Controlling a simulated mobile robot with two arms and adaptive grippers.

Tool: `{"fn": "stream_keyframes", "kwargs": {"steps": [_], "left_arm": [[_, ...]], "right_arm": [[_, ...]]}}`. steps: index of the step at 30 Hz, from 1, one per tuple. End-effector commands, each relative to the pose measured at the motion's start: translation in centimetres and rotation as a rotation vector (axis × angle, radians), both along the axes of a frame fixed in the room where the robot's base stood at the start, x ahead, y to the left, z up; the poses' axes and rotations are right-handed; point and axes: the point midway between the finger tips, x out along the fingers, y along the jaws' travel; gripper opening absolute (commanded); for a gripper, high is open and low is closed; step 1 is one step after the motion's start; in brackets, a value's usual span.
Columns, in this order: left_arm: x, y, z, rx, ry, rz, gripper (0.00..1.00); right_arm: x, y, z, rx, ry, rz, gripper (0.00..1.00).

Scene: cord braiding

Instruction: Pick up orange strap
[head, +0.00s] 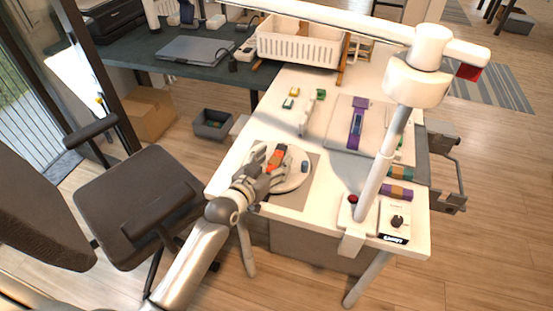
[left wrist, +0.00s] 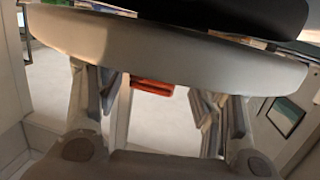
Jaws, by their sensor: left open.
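The orange strap (head: 277,155) is a short, bright piece on a round white plate (head: 296,180) at the left of the white table. My left gripper (head: 264,168) is over the plate's left edge, beside the strap, with its fingers open. In the left wrist view the orange strap (left wrist: 152,86) shows between the two spread fingers of the left gripper (left wrist: 152,100), with no clear contact. A large grey curved shape crosses the top of that view and may hide part of the strap. My right gripper is not in view.
A small blue piece (head: 305,166) lies on the plate. A purple strap (head: 356,124) lies on a board (head: 343,145) further right. A white post (head: 386,160) rises from the table's front right. A white basket (head: 298,46) stands at the back.

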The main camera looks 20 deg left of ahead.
Motion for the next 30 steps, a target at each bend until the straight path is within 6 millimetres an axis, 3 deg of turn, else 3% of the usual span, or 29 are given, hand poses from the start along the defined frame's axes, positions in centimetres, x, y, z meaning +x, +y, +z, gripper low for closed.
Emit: {"fn": "stream_keyframes", "kwargs": {"steps": [8, 21, 23, 30], "left_arm": [[0.19, -0.1, -0.41, 0.002, 0.008, -0.001, 0.61], [0.13, -0.03, -0.59, 0.004, 0.011, 0.0, 0.04], [0.14, -0.02, -0.58, 0.004, 0.011, 0.0, 0.0], [0.13, 0.01, -0.49, 0.005, 0.012, 0.0, 0.0]], "right_arm": [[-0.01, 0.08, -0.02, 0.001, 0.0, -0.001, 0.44], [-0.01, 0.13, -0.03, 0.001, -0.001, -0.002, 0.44], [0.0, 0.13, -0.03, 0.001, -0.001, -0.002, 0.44], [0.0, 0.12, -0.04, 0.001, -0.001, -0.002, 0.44]]}}
